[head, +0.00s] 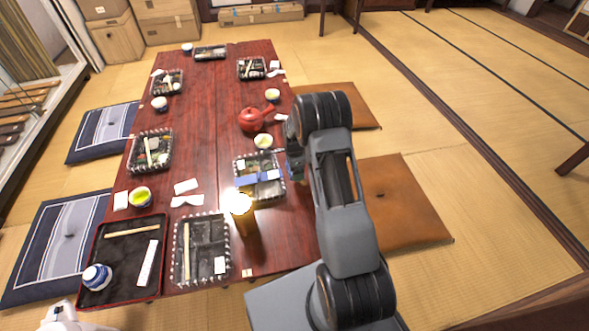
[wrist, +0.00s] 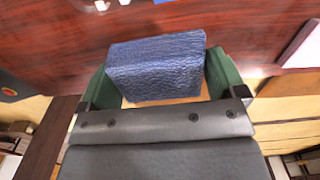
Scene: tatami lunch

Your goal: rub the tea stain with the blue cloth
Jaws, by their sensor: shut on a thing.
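My gripper (wrist: 163,85) is shut on the blue cloth (wrist: 155,68), a thick, textured dark blue block between its green fingers in the wrist view. In the head view my gripper (head: 294,163) is at the right edge of the dark red table (head: 216,130), beside a lacquer tray; the cloth is mostly hidden there by my arm. In the wrist view the table surface (wrist: 60,50) lies beyond the cloth; I cannot tell whether they touch. I cannot make out the tea stain in either view.
A red teapot (head: 254,118), a pale cup (head: 263,142) and a tray with a blue strip (head: 272,190) are near my gripper. A tall amber vessel (head: 249,226) stands nearer. Brown cushions (head: 400,205) lie right of the table. Open tatami lies farther right.

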